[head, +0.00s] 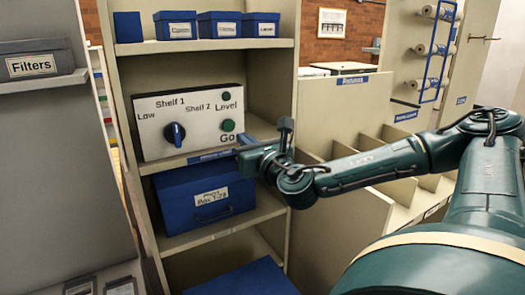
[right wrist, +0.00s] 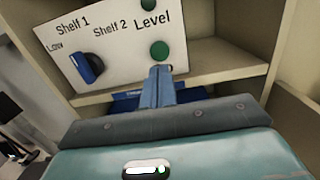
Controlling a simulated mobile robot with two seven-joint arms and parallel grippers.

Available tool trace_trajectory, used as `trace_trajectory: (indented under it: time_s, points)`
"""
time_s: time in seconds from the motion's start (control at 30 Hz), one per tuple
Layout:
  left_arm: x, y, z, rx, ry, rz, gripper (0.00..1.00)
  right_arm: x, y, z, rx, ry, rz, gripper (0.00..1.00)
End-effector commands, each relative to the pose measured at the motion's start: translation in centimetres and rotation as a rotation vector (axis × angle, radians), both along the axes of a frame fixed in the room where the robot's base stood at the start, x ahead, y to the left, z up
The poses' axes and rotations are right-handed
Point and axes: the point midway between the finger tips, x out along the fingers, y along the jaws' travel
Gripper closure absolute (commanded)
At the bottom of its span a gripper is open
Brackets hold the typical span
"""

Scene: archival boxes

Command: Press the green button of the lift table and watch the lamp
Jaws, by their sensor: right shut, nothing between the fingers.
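The white control panel (head: 190,140) stands on a shelf, with a blue knob (head: 175,134) at its left. The round green button (head: 228,126) is at its right, above the word "Go". The small lamp (head: 226,97) above "Level" looks dark. My right gripper (head: 240,143) is shut and empty, just below and in front of the button. In the right wrist view its blue fingertips (right wrist: 162,72) cover the "Go" label, and the green button (right wrist: 160,50) shows just above them. They do not cover the button. My left gripper is out of view.
A large blue box (head: 200,198) sits on the shelf below the panel, and small blue boxes (head: 222,25) stand on the shelf above. The cabinet side wall (head: 287,60) is close to the right of my gripper. Sorting compartments (head: 390,190) lie further right.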

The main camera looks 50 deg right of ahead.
Motion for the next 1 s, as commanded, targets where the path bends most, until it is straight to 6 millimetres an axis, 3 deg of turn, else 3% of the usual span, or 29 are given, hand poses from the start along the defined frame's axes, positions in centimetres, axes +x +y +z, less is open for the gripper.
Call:
trace_trajectory:
  time_s: [0.2,0.4,1.0]
  points:
    - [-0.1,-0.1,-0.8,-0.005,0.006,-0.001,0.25,-3.7,1.1,-0.4,-0.007,0.001,0.001,1.00]
    - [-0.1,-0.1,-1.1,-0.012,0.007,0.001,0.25,-5.9,1.7,-0.6,-0.005,0.001,0.000,1.00]
    - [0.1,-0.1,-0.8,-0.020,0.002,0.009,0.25,-6.5,1.9,-0.6,-0.002,0.002,0.000,1.00]
